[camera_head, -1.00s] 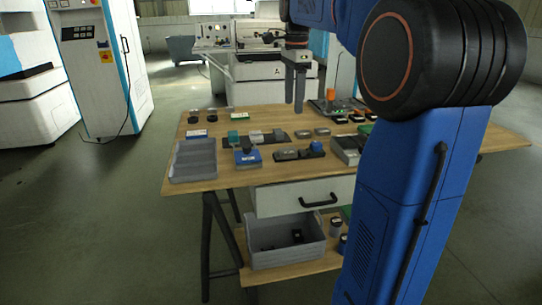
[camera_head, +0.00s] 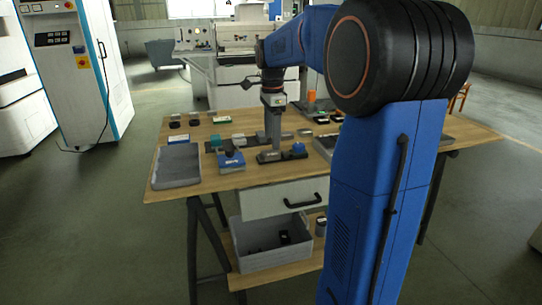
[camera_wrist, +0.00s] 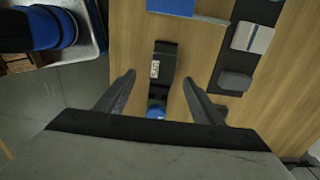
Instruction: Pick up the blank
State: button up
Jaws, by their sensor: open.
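A dark narrow holder (camera_head: 283,155) lies near the front of the wooden table. A grey block (camera_head: 268,157) sits at its left and a blue part (camera_head: 298,149) at its right. I cannot tell for sure which piece is the blank. My gripper (camera_head: 275,148) points down over this holder, its tips in front of or above it. In the wrist view my gripper (camera_wrist: 157,84) is open, with the dark labelled block (camera_wrist: 156,66) ahead between the fingers. The blue part (camera_wrist: 155,112) is partly hidden behind my gripper body. Nothing is held.
A grey crate (camera_head: 272,258) is on the lower shelf. Bare wood shows between holder and strip.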

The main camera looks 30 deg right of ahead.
aim_at(271, 152)
jog(key=shift+w+f, duration=0.15)
jog(key=shift+f, duration=1.2)
jog(key=shift+w+f, duration=0.15)
jog(key=shift+f, duration=1.2)
jog(key=c, duration=1.5)
